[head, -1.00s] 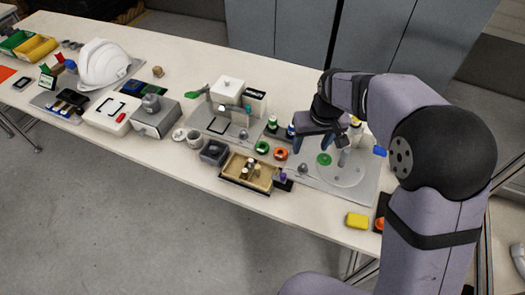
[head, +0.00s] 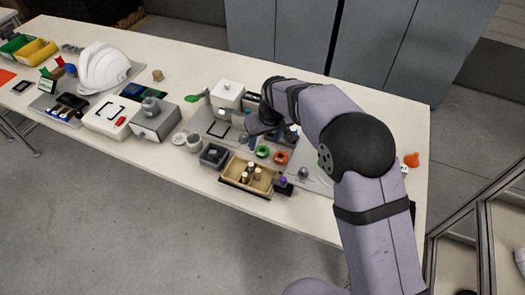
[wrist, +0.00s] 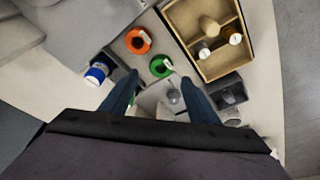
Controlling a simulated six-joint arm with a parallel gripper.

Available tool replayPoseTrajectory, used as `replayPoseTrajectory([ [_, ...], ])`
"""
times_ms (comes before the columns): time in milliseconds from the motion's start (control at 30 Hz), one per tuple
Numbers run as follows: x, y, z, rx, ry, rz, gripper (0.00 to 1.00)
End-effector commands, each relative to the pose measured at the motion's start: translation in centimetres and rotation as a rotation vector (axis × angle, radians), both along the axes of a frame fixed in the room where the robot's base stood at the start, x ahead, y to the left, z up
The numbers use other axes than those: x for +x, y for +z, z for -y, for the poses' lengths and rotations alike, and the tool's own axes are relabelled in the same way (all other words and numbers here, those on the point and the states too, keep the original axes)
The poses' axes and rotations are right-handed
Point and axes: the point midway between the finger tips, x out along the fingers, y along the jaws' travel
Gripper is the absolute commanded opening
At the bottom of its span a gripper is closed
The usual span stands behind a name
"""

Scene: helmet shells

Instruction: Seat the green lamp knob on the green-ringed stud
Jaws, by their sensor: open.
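A green round piece with a white mark, apparently the green lamp knob, lies on the table in the head view (head: 262,152). It also shows in the wrist view (wrist: 159,67), just beyond and between my fingertips. My gripper (wrist: 160,80) is open, with nothing held between its blue fingers. In the head view it is over the middle of the table, partly hidden by my arm. I cannot pick out the green-ringed stud now; my arm covers much of the grey plate at the right.
An orange round piece (wrist: 138,41) lies close to the green one. A wooden tray with cylinders (head: 231,177), a dark grey box (head: 213,155) and a blue-and-white bottle (wrist: 97,72) stand near. A white helmet (head: 102,67) is at far left. The table's front right is partly hidden.

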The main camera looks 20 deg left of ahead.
Motion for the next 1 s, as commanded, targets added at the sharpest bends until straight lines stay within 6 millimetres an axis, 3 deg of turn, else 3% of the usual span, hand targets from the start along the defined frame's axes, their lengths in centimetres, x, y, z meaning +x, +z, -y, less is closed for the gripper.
replayPoseTrajectory([
  [500,0.5,-4.7,-0.7,-0.001,-0.001,0.0,0.55],
  [800,0.6,-5.1,-0.8,0.0,-0.001,0.003,0.55],
  [867,0.6,-5.1,-0.8,0.0,-0.001,0.003,0.46],
  [1000,0.6,-5.1,-0.8,0.0,-0.001,0.002,0.12],
])
